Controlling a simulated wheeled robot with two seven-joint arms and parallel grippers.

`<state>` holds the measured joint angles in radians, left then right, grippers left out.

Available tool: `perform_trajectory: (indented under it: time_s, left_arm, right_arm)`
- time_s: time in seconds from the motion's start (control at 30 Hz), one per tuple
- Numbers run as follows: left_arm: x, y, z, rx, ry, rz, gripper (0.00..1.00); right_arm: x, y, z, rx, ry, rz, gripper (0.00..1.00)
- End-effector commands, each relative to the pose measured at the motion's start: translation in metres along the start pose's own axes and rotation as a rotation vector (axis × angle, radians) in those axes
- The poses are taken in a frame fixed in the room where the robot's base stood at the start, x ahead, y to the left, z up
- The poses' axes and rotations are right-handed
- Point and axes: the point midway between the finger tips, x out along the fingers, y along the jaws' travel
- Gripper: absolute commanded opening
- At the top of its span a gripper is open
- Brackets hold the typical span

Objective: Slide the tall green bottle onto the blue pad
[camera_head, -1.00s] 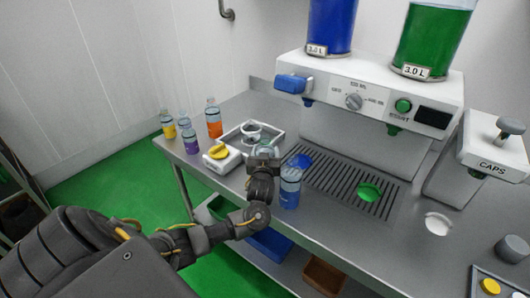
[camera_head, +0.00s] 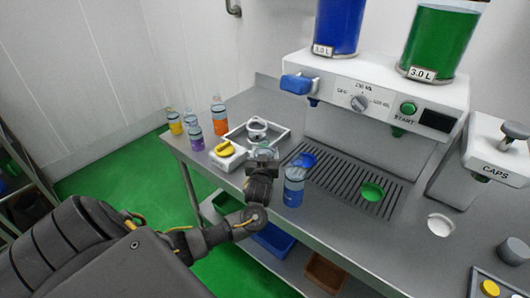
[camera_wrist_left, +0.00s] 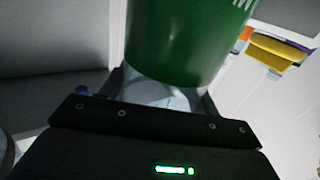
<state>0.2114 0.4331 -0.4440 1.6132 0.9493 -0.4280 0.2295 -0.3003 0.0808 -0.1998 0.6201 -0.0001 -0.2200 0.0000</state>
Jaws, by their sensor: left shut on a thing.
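My left gripper (camera_head: 263,160) is shut on the tall green bottle, at the front of the steel counter. In the left wrist view the green bottle (camera_wrist_left: 175,40) fills the top middle, with pale lettering at its upper right, and a clear bluish part shows between the jaws. In the head view my gripper hides most of it. The round blue pad (camera_head: 304,160) lies on the left end of the slotted drain grate, a little right of my gripper and apart from it. My right gripper is not in view.
A blue-labelled bottle (camera_head: 293,187) stands close to the right of my gripper, in front of the grate. A green pad (camera_head: 372,193) lies farther right.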

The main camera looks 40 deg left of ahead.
Motion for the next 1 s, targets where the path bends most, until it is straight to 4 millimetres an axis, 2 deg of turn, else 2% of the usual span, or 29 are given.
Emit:
perform_trajectory:
  time_s: [0.13,0.17,0.3,0.37,0.6,0.73,1.0]
  left_arm:
    - [0.000,0.000,0.000,0.001,-0.001,0.000,0.40]
    - [0.000,0.000,0.000,0.000,-0.001,0.000,0.63]
    - [0.000,0.000,0.000,0.001,-0.001,0.000,0.81]
    - [0.000,0.000,0.000,0.001,-0.001,0.000,0.87]
    - [0.000,0.000,0.000,0.000,-0.001,0.000,0.87]
    - [-0.009,0.001,0.002,-0.001,-0.001,0.001,0.87]
    - [-0.059,0.000,0.003,-0.004,-0.003,0.001,0.87]
  right_arm:
    - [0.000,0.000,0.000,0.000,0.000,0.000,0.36]
    - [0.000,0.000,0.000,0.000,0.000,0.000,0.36]
    - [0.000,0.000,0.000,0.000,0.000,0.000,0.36]
    - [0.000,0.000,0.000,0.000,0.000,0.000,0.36]
    - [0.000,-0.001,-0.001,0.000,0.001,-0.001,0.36]
    - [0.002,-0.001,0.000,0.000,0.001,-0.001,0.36]
    - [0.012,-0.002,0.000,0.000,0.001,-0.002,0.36]
